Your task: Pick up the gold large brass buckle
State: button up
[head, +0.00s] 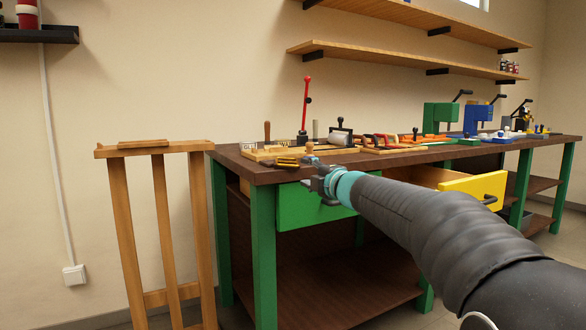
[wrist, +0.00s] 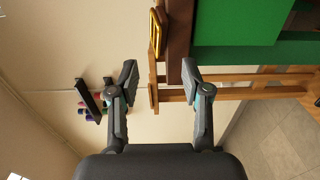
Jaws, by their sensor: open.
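The gold buckle (wrist: 155,32) shows as a gold ring-like shape at the brown bench edge in the wrist view. In the head view, a small yellow-gold piece (head: 287,161) lies near the bench's front left corner and looks like the same buckle. My gripper (wrist: 159,72) is open and empty, its two fingers spread wide. The buckle appears above the gap between the fingertips in the wrist view, apart from both. In the head view my gripper (head: 312,168) is at the bench's front edge, just right of the buckle; its fingertips are hard to make out.
The workbench (head: 232,163) carries several tools behind the buckle, including a red-handled lever (head: 305,105). A wooden stand (head: 118,215) is left of the bench. A yellow drawer (head: 472,187) stands open at right. Shelves (head: 400,62) hang on the wall above.

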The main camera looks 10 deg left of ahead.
aim_at(292, 166)
jog(key=p+x, duration=0.2)
jog(key=x, duration=0.4)
jog(key=shift+w+a+r, duration=0.1)
jog(key=shift+w+a, duration=0.05)
jog(key=shift+w, duration=0.05)
jog(key=shift+p+x, duration=0.45)
jog(key=shift+x, duration=0.45)
grip_shut()
jog(key=s+d+r+p, duration=0.4)
jog(key=s+d+r, duration=0.3)
jog(key=s, duration=0.4)
jog(key=shift+s+d, duration=0.35)
jog(key=shift+d, duration=0.1)
jog(key=shift+r, duration=0.15)
